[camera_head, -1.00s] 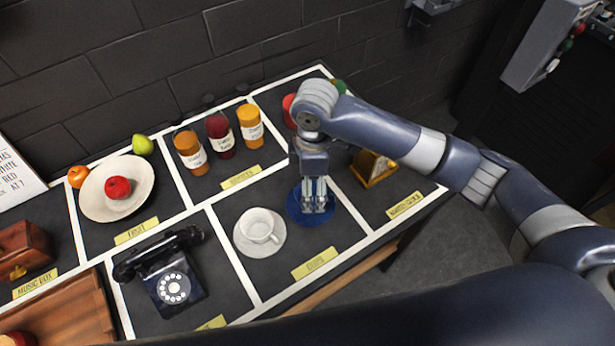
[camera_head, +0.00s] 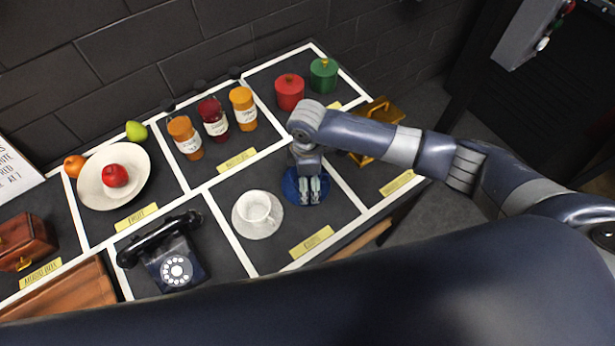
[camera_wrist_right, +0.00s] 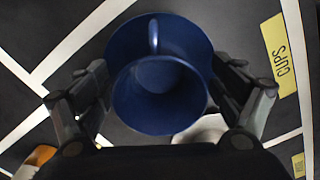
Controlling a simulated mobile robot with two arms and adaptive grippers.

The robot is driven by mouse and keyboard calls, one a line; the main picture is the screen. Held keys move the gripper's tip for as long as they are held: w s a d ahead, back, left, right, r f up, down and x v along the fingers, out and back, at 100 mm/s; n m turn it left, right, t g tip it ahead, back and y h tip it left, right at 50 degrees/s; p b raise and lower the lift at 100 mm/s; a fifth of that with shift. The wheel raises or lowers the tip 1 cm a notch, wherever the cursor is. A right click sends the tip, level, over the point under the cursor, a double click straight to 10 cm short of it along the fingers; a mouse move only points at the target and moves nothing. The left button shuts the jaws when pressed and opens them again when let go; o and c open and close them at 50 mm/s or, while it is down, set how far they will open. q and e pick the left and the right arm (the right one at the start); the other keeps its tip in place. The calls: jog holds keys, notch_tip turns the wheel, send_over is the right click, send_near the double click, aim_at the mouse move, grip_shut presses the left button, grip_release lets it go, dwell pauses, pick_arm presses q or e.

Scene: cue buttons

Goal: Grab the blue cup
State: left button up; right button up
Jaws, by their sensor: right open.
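The blue cup (camera_wrist_right: 160,92) stands on its blue saucer (camera_wrist_right: 194,38) in the right wrist view, with its handle at the top of that view. In the head view the blue saucer (camera_head: 292,190) shows in the cups section, and the cup is mostly hidden behind my right gripper (camera_head: 313,190). My right gripper (camera_wrist_right: 160,88) is open, with one finger on either side of the cup; I cannot tell whether they touch it. My left gripper is not in view.
A white cup (camera_head: 256,208) on a white saucer (camera_head: 262,231) stands just left of the blue one. A black telephone (camera_head: 172,262) is farther left. Several jars (camera_head: 213,120) stand behind. Red (camera_head: 289,92) and green (camera_head: 323,75) canisters are at the back right.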

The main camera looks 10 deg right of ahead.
jog(key=shift+f, duration=0.15)
jog(key=shift+c, duration=0.2)
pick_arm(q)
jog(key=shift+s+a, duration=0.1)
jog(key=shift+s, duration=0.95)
pick_arm(e)
jog(key=c, duration=1.2)
